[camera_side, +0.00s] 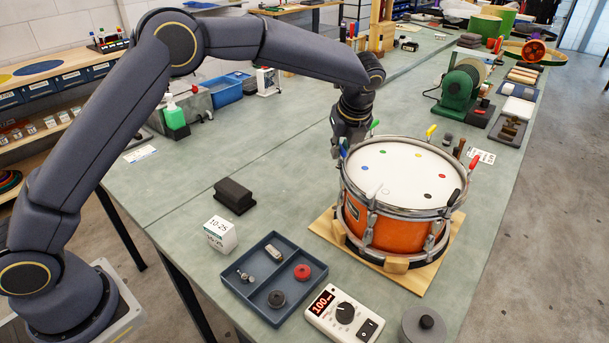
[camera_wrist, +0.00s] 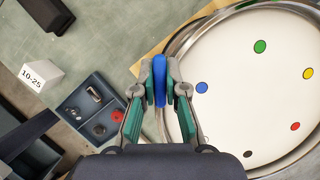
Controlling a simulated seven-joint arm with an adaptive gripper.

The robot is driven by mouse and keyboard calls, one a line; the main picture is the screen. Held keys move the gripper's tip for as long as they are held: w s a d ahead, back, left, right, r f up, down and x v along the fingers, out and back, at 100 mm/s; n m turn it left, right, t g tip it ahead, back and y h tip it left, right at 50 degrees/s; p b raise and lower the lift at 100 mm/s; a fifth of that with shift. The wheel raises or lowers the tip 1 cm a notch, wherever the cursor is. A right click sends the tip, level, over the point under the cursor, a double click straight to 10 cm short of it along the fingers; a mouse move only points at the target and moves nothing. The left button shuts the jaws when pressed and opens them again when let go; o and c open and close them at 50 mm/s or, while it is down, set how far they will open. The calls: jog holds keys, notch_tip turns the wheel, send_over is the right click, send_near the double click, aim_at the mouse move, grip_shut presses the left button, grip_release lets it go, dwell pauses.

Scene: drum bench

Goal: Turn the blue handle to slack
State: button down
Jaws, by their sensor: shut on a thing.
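The orange drum (camera_side: 390,232) stands upright on a wooden board with its white head facing up. Coloured handles stand around its rim. The blue handle (camera_side: 343,149) is on the left side of the rim, close to the blue dot on the head. My gripper (camera_side: 339,150) is at this handle, pointing down. In the wrist view my gripper (camera_wrist: 160,85) has its green-padded fingers shut on the blue handle (camera_wrist: 159,80), one finger on each side. The lower part of the handle is hidden by the gripper.
A blue-grey tray (camera_side: 310,286) with small parts, a white control box (camera_side: 345,314) reading 100, a white 10-25 block (camera_side: 220,234) and a black block (camera_side: 234,196) lie left and front of the drum. Green (camera_side: 375,125), yellow (camera_side: 431,131) and red (camera_side: 474,163) handles rise from the rim.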

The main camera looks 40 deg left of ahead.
jog(key=n+g, duration=0.1)
jog(key=n, duration=0.1)
jog(key=n+g, duration=0.1)
jog(key=n, duration=0.2)
jog(key=shift+n+y, duration=0.3)
jog(key=shift+y, duration=0.1)
jog(key=n+g, duration=0.2)
jog(key=n, duration=0.3)
dwell(0.4)
jog(key=c, duration=1.2)
grip_release()
